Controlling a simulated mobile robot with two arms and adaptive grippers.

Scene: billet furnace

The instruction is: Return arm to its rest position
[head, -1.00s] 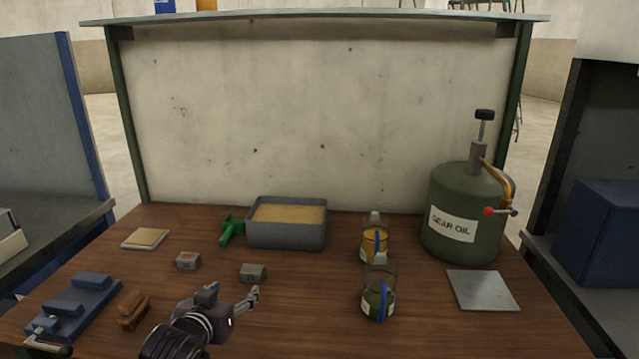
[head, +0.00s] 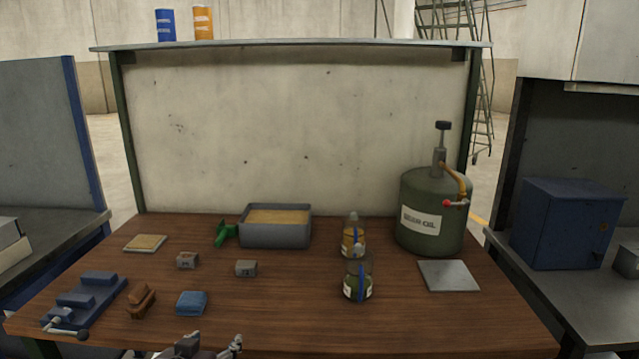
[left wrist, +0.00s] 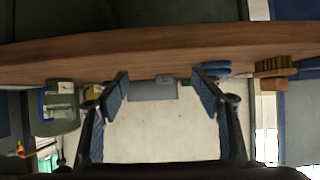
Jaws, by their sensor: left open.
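My left gripper (head: 212,346) shows only in part at the bottom edge of the head view, low in front of the table's (head: 290,325) near edge. In the left wrist view the left gripper (left wrist: 160,80) has its two blue-padded fingers spread wide with nothing between them. The table edge (left wrist: 150,45) crosses that view, which looks upside down. A folded blue cloth (head: 192,303) lies on the table just beyond the gripper, apart from it. My right gripper is in neither view.
A brown brush (head: 141,300) and a blue vise (head: 85,301) lie at the left. Small grey blocks (head: 246,268), a sand-filled tray (head: 275,236), two jugs (head: 358,280) and a green gear oil can (head: 432,215) stand farther back. The table's front right is clear.

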